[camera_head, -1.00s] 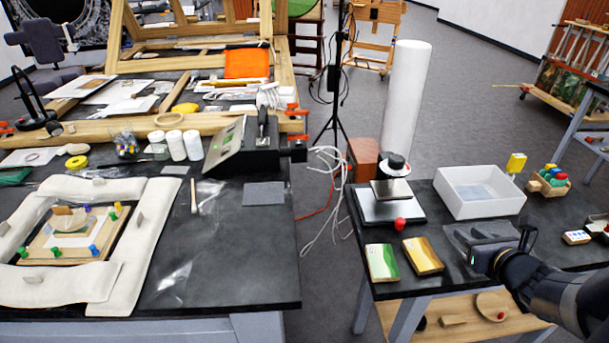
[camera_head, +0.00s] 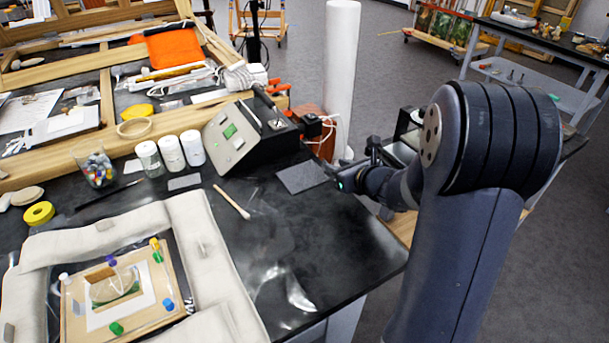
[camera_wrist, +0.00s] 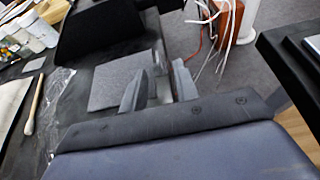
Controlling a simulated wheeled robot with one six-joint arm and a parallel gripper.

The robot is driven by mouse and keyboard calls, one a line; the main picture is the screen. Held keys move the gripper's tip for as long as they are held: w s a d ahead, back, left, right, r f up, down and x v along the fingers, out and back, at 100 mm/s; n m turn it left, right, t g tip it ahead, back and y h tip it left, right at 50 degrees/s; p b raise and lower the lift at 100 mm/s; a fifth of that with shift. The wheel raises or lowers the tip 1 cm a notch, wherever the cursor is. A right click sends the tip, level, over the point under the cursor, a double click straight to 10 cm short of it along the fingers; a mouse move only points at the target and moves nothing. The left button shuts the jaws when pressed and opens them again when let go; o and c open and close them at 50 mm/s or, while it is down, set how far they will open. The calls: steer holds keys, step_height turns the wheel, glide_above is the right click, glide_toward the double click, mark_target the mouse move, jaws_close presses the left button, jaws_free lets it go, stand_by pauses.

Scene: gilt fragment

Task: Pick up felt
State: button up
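A flat grey square that looks like felt (camera_head: 302,176) lies on the black table, right of the control box. It also shows in the wrist view (camera_wrist: 116,82), left of my gripper's fingers. My gripper (camera_head: 346,180) is beside the square's right edge in the head view, near the table's edge. In the wrist view my gripper's two fingers (camera_wrist: 158,84) are apart, with a gap between them and nothing held. The left finger overlaps the square's right side in that view; I cannot tell its height above the table.
A black control box (camera_head: 248,132) stands behind the square. A wooden stick with a pale tip (camera_head: 232,201) and clear film (camera_head: 265,245) lie to the left. White cables (camera_wrist: 222,22) hang beyond the table edge. Another dark table (camera_wrist: 290,45) is at the right.

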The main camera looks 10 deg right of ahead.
mark_target(326, 161)
steer(key=shift+x, duration=2.35)
steer(key=shift+a+r, duration=0.1)
steer(key=shift+a, duration=0.1)
steer(key=shift+c, duration=0.4)
jaws_close()
